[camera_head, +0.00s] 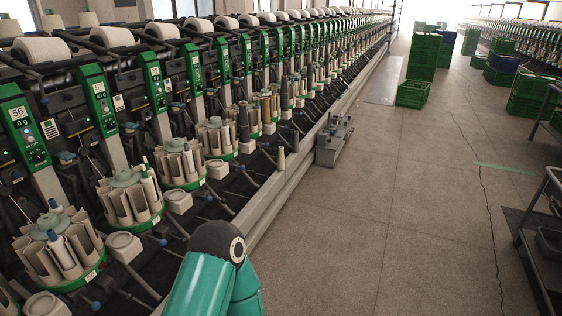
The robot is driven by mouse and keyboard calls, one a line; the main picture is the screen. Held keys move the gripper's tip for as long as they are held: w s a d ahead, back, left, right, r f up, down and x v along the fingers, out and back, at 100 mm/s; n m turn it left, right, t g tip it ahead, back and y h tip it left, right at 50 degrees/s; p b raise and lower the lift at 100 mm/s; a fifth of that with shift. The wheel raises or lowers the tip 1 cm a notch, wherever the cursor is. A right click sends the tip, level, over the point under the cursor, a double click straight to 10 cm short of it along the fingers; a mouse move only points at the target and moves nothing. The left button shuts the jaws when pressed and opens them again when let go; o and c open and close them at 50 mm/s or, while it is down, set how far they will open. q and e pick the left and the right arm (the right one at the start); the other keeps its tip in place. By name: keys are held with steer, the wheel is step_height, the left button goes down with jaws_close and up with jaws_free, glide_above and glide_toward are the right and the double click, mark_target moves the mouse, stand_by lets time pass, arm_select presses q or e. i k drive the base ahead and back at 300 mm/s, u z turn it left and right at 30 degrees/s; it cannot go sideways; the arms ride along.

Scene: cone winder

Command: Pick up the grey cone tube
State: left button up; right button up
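I cannot tell for certain which thing is the grey cone tube. A dark grey upright tube (243,121) stands in one of the round magazines along the winder at the left. A small beige-grey tube (281,158) stands upright alone near the machine's front edge. Both are small in the picture. A teal arm link of mine with a dark round joint reaches in at the bottom centre and covers part of the machine's front edge. Neither gripper shows, and nothing is seen touching either tube.
The winder (38,137) runs along the left, with magazines (130,197), pegs and white yarn packages (41,50). A grey metal unit (331,151) sits beside its front edge. Green crates (412,94) and a dark cart (548,215) stand further right. The middle floor (390,220) is clear.

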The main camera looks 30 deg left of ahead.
mark_target(296, 143)
steer(key=z, duration=0.1)
steer(key=i, duration=4.25)
steer(key=u, duration=0.45)
steer(key=i, duration=1.35)
steer(key=u, duration=1.05)
steer(key=i, duration=1.55)
steer(key=u, duration=0.65)
steer(key=i, duration=0.35)
steer(key=u, duration=0.1)
